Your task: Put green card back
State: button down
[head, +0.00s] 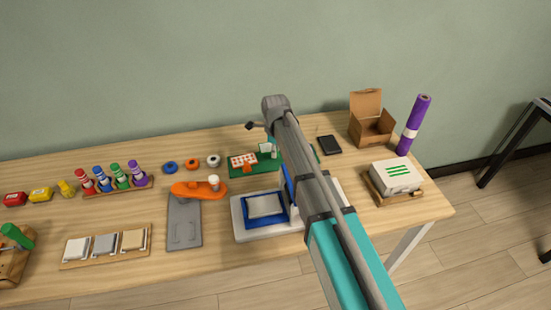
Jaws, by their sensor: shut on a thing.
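My gripper (267,142) is at the back middle of the table, below the end of my arm, and mostly hidden by it. It appears shut on a small green-and-white card (265,148), which stands up just above a green mat (236,170). The fingertips are too small and covered to make out. A white card with red marks (243,160) lies on the mat, left of the held card. I cannot tell whether the held card touches the mat.
A white press with a blue pad (240,222) stands in front of the mat, partly behind my arm. Left are a grey plate with orange lever (184,225) and several bottles in a rack (145,186). Right are a black phone (329,145), cardboard box (371,128) and purple roll (416,120).

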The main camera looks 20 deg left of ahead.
jog(key=shift+f+b, duration=1.8)
jog(key=shift+f, duration=0.05)
jog(key=shift+f, duration=0.15)
jog(key=c, duration=0.5)
grip_release()
jog(key=shift+r, duration=0.2)
notch_tip(320, 180, up, 12)
jog(key=p, duration=1.2)
jog(key=shift+d, duration=0.1)
